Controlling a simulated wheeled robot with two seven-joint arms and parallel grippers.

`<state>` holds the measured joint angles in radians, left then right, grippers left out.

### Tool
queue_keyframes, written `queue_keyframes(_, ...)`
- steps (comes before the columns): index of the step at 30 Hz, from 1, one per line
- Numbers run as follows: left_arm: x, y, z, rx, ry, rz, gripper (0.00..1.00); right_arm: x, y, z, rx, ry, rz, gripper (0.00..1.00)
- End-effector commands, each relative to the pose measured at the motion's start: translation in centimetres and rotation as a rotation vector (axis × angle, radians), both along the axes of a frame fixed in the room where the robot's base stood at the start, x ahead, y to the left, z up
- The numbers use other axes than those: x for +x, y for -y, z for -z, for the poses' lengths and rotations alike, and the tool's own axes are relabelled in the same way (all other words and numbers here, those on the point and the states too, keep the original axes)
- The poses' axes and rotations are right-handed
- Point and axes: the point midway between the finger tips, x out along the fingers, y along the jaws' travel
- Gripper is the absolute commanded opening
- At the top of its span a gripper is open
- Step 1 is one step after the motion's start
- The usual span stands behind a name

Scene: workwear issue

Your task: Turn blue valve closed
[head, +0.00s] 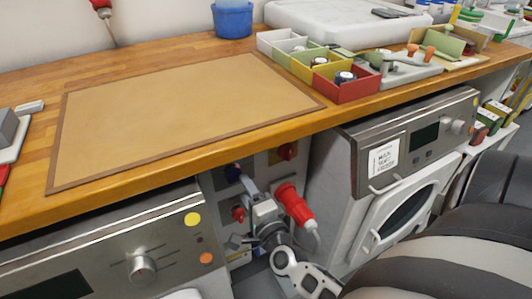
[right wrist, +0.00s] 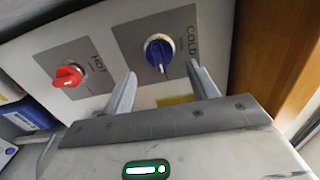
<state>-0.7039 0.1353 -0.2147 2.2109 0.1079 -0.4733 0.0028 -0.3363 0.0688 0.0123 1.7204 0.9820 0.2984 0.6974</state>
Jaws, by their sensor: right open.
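In the head view the blue valve (head: 233,172) shows small and dark under the counter edge. My right gripper (right wrist: 161,69) is open and empty. Its two fingers point at the panel, one on each side of the blue valve in the picture; I cannot tell whether they touch it. In the head view my right gripper (head: 248,187) is just below and right of the valve. My left gripper is not in view.
A red valve (right wrist: 68,75) marked HOT sits left of the blue one. The wooden counter (head: 170,163) overhangs above, with machines (head: 140,245) on both sides.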

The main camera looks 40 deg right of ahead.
Motion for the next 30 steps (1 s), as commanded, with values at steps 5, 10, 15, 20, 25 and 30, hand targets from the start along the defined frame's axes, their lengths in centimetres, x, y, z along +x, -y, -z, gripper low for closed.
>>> queue_keyframes(5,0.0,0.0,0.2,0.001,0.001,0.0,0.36,-4.6,-1.1,0.1,0.0,-0.004,-0.001,0.59)
queue_keyframes(10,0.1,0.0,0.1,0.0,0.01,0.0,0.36,-8.2,-1.9,0.2,-0.001,-0.004,-0.001,0.59)
queue_keyframes(15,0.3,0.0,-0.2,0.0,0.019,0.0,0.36,-10.6,-2.5,0.1,-0.001,-0.002,-0.001,0.59)
queue_keyframes(20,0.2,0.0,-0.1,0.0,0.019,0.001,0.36,-11.5,-2.7,0.0,0.0,0.0,0.0,0.59)
queue_keyframes(25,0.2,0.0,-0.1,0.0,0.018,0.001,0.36,-11.6,-2.8,-0.1,0.0,0.001,0.001,0.59)
queue_keyframes(30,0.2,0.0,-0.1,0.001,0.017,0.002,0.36,-11.6,-2.7,0.0,0.0,0.001,0.001,0.59)
